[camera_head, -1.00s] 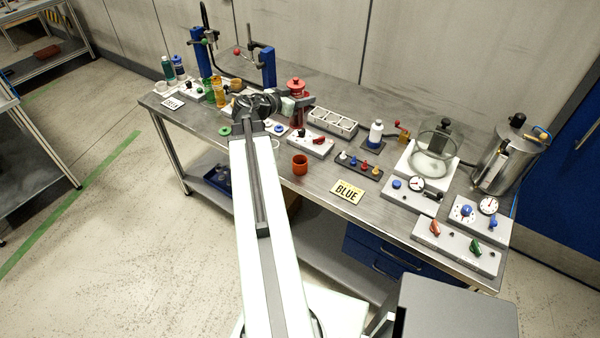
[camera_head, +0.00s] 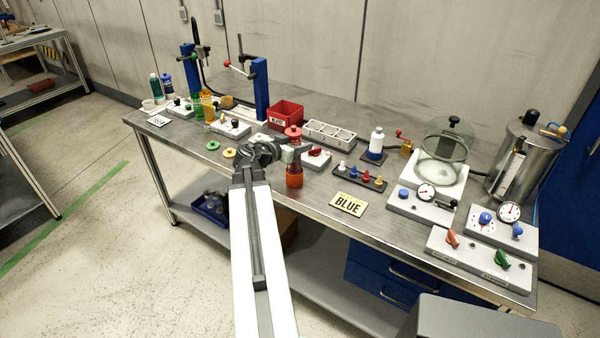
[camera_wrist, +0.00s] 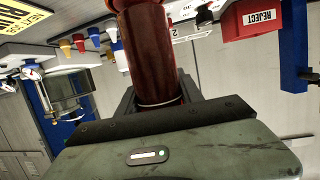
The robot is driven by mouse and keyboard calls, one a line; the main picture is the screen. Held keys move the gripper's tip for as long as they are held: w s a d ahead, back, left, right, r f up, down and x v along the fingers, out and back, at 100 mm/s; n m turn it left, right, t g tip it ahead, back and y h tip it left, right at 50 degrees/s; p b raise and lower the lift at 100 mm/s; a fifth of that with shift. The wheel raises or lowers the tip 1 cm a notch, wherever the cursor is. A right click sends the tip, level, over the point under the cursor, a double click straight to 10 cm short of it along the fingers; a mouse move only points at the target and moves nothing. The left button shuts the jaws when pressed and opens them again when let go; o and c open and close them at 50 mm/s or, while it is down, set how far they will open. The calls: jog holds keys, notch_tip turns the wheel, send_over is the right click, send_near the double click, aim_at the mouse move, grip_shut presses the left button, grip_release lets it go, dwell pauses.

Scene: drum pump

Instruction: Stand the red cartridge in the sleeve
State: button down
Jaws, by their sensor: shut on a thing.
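The red cartridge (camera_head: 294,146) is upright, with a lighter red cap on top. My gripper (camera_head: 286,156) is shut on its body from the left.
A red reject bin (camera_head: 286,112) and a grey rack (camera_head: 329,134) stand behind. A grey switch box (camera_head: 318,160) is close on the right, then a tray of small coloured pegs (camera_head: 360,178) and the BLUE sign (camera_head: 349,204).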

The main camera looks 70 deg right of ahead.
aim_at(299, 156)
jog(key=shift+f, duration=0.35)
notch_tip(299, 156, down, 5)
jog(key=b, duration=0.4)
jog(key=shift+r+b, duration=0.15)
jog(key=shift+b, duration=0.15)
jog(key=shift+r, duration=0.25)
jog(key=shift+f, duration=0.25)
jog(key=c, duration=0.8)
grip_release()
jog(key=shift+r, duration=0.1)
jog(key=shift+o, duration=0.2)
